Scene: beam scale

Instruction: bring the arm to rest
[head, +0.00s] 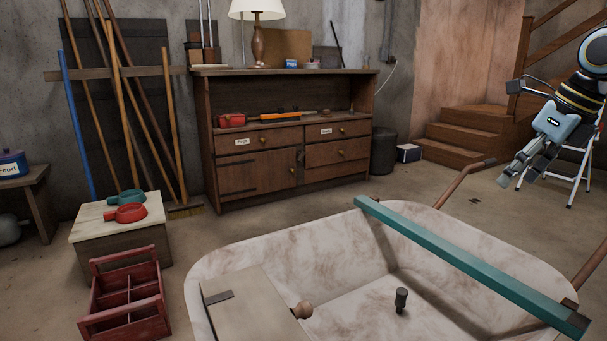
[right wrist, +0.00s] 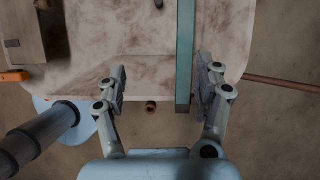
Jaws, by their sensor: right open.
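My right gripper (head: 516,181) hangs in the air at the upper right of the head view, in front of the stairs. In the right wrist view its two fingers (right wrist: 162,84) are spread apart with nothing held between them. The teal beam (head: 450,255) lies across the pale, rust-stained wheelbarrow tray (head: 250,248). In the right wrist view the beam (right wrist: 186,50) shows in the gap between the fingers, closer to the right finger and beyond the fingertips. My left gripper is in neither view.
A wooden board (head: 255,310) and a small dark knob (head: 401,299) are in the tray. A red crate (head: 125,308) and a box (head: 120,235) bearing red and green pans stand at left. A sideboard (head: 290,160), stairs (head: 465,135) and white stepladder (head: 578,175) stand behind.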

